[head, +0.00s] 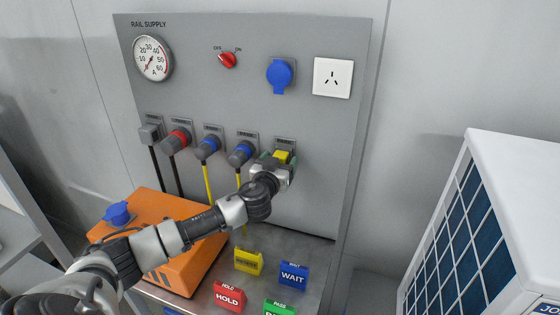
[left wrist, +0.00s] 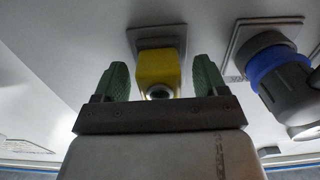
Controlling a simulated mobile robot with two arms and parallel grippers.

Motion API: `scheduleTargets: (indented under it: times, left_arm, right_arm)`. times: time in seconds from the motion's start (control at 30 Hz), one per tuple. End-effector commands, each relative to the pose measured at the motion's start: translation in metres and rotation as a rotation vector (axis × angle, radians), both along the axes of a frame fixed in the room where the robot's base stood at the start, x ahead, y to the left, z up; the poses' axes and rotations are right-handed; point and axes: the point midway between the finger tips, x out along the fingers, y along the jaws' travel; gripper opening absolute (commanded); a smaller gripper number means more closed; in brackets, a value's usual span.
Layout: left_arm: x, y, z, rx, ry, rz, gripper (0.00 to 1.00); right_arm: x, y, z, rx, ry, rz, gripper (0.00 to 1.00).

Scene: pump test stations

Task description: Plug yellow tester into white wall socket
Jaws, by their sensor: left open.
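The yellow tester (head: 283,156) sits in a grey outlet at the right end of the lower row on the panel. It also shows in the left wrist view (left wrist: 158,68), against its grey plate. My left gripper (head: 275,167) is at the tester, its open green fingers (left wrist: 160,75) on either side of it with visible gaps. The gripper hides part of the tester in the head view. The white wall socket (head: 333,77) is at the panel's upper right, with nothing plugged in. My right gripper is not in view.
Several plugs with cables fill the lower row, including a blue-ringed plug (head: 241,154) just left of the tester. A blue-capped outlet (head: 280,75) is beside the white socket. Below are an orange case (head: 190,265) and coloured signs. Space in front of the white socket is clear.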

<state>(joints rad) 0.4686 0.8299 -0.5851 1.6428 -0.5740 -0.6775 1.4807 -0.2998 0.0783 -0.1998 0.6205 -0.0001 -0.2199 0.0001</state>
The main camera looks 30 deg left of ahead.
Motion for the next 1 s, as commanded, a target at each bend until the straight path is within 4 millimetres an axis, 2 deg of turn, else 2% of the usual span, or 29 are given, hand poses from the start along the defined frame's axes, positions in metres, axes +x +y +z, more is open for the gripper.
scheduleTargets:
  times: [1.0]
  left_arm:
    - [0.0000,-0.0004,0.0000,0.000,0.000,0.000,0.72]
  right_arm:
    - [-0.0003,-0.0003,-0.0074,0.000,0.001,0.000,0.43]
